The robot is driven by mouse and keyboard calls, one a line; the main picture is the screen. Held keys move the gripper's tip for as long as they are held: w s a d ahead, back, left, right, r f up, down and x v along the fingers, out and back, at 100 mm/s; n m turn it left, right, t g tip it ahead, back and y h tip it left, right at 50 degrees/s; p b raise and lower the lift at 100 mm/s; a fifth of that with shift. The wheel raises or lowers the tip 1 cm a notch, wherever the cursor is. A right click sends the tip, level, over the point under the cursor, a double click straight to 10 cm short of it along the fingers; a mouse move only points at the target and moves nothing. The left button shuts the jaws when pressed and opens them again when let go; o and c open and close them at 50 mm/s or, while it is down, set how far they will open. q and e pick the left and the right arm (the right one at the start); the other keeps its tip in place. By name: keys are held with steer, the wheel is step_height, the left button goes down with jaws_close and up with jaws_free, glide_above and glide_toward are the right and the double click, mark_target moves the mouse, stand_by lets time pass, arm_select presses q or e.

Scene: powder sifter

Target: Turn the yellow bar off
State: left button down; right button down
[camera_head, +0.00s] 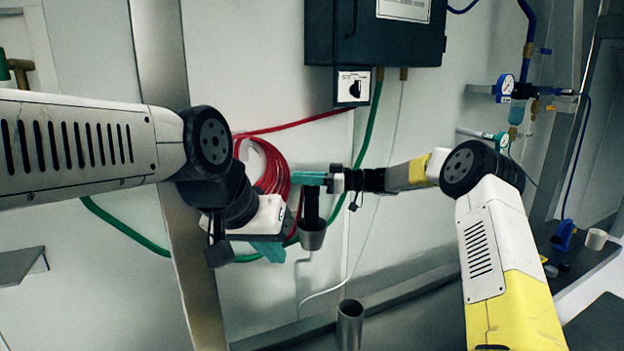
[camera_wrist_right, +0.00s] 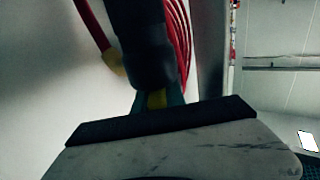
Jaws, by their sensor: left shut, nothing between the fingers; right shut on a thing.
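My right gripper (camera_head: 308,178) has teal fingers. They are shut at the top of a black upright part (camera_head: 312,205) with a grey metal cup (camera_head: 312,237) below it. In the right wrist view, a small yellow piece (camera_wrist_right: 157,99) shows between the teal fingers, in front of a dark cylinder (camera_wrist_right: 148,45). It looks like the yellow bar, mostly hidden. Another yellow piece (camera_wrist_right: 114,63) sits at the end of a red hose, left of the cylinder. My left gripper (camera_head: 270,251) is shut and empty, lower and to the left of the cup. The head view does not clearly show the yellow bar.
Coiled red hose (camera_head: 272,170) and a green hose (camera_head: 130,232) hang on the wall behind my grippers. A dark cabinet (camera_head: 375,38) with a switch box (camera_head: 353,87) is above. A metal tube (camera_head: 350,322) stands below. Gauges (camera_head: 506,85) are at right.

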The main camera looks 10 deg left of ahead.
steer(key=shift+r, duration=0.1)
stand_by(0.7)
steer(key=c, duration=1.4)
jaws_free()
steer(key=d, duration=0.7)
steer(key=shift+d, duration=0.4)
